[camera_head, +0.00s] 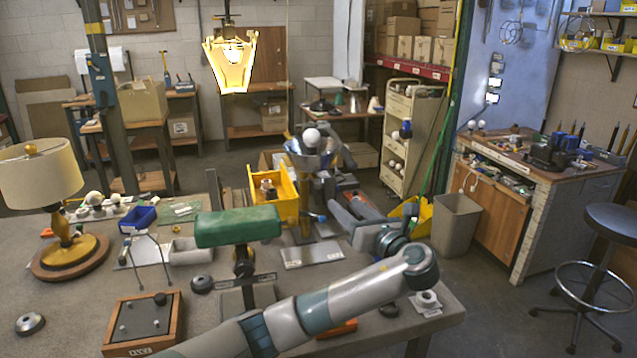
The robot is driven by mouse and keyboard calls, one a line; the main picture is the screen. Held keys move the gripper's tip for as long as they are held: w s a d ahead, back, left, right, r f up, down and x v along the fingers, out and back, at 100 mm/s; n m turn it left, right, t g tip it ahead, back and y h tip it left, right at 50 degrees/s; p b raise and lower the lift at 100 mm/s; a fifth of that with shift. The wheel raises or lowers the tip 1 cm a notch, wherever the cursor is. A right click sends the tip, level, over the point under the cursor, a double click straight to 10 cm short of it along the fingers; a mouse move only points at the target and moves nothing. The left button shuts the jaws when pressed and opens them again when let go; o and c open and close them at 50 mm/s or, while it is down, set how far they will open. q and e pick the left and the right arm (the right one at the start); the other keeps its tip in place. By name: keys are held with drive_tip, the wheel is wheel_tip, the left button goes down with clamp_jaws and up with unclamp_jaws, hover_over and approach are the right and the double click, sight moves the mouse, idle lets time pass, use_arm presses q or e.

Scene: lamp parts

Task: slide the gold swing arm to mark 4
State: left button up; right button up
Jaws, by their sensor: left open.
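My left gripper (342,202) is at the right of the workbench, with its two grey fingers apart and nothing seen between them. My left arm crosses the front of the bench and bends back at the elbow towards it. A gold-coloured upright (304,196) stands just left of the gripper, beside a yellow bin; it is small and partly hidden, and I cannot tell whether it is the swing arm. Near it is a lamp head with a white bulb (311,137). No numbered mark is readable. My right gripper is not in view.
A green-shaded lamp (238,227) stands mid-bench, behind my arm. A cream-shaded lamp (40,175) with a gold stem is at the left. The yellow bin (262,205) stands at the back. A wooden box (143,322) sits at the front. The bench's (60,305) left front is partly clear.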

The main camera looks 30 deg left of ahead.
sight(321, 185)
use_arm(q)
drive_tip(key=p+x, duration=0.3)
drive_tip(key=x, duration=1.1)
drive_tip(key=shift+x, duration=0.75)
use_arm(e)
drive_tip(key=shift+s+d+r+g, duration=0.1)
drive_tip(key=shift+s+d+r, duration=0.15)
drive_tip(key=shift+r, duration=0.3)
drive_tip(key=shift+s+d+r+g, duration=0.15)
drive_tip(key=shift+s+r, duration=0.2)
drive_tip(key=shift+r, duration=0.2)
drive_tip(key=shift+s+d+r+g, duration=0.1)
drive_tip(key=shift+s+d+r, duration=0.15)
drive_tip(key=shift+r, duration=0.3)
use_arm(q)
drive_tip(key=shift+f, duration=0.1)
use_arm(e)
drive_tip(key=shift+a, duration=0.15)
use_arm(q)
clamp_jaws()
drive_tip(key=shift+p, duration=0.3)
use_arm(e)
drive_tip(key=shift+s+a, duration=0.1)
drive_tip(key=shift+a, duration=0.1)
